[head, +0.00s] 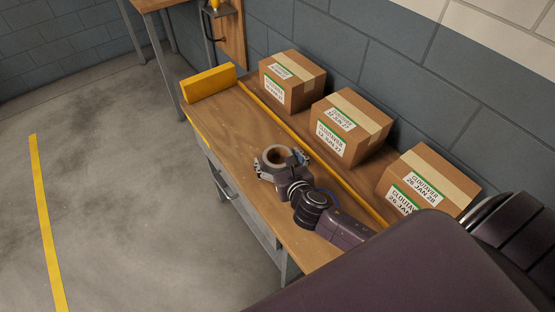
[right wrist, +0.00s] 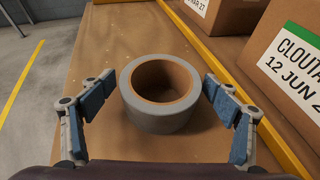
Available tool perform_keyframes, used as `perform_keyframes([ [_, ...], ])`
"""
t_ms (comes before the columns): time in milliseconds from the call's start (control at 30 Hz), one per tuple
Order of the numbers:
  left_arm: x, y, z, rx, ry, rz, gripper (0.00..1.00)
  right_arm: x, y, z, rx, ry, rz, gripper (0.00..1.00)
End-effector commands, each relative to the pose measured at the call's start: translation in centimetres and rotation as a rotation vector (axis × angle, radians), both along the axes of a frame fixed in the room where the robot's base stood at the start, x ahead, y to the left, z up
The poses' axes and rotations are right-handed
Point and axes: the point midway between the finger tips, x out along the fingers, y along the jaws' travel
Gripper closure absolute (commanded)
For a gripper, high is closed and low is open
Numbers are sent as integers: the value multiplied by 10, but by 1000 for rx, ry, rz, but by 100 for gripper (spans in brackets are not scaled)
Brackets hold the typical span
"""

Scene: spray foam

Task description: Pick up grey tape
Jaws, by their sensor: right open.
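The grey tape (right wrist: 158,120) is a roll with a brown cardboard core, lying flat on the wooden workbench (right wrist: 115,45). In the head view the tape (head: 268,165) is partly covered by my right gripper (head: 281,160). In the right wrist view my right gripper (right wrist: 160,100) is open, with one blue-padded finger on each side of the roll. A narrow gap shows on both sides, so the fingers do not appear to grip it. My left gripper is not in view.
Three cardboard boxes stand along the wall side: a far one (head: 292,82), a middle one (head: 349,127) and a near one (head: 427,181). A yellow strip (head: 318,155) runs in front of them. A yellow block (head: 208,83) sits at the bench's far end.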

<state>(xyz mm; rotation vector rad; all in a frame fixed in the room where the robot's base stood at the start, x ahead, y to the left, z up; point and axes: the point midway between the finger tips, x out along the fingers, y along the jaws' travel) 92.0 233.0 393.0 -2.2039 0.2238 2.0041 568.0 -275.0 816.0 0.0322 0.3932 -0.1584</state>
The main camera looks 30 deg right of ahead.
Motion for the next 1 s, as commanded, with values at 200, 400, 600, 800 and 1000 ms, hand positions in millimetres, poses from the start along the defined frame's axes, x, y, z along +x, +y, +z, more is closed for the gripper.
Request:
perform_keyframes([
  [200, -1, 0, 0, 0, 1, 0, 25, 2, 0, -1, -1, 0, 0, 18],
  [400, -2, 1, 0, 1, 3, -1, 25, 2, 0, -1, -1, 0, 0, 35],
  [600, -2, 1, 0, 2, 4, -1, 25, 2, 0, -1, -1, 0, 0, 57],
  [800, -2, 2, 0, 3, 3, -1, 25, 2, 0, 0, -1, -1, 0, 67],
  [1000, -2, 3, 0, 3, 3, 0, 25, 2, -1, 3, -1, -2, 0, 67],
])
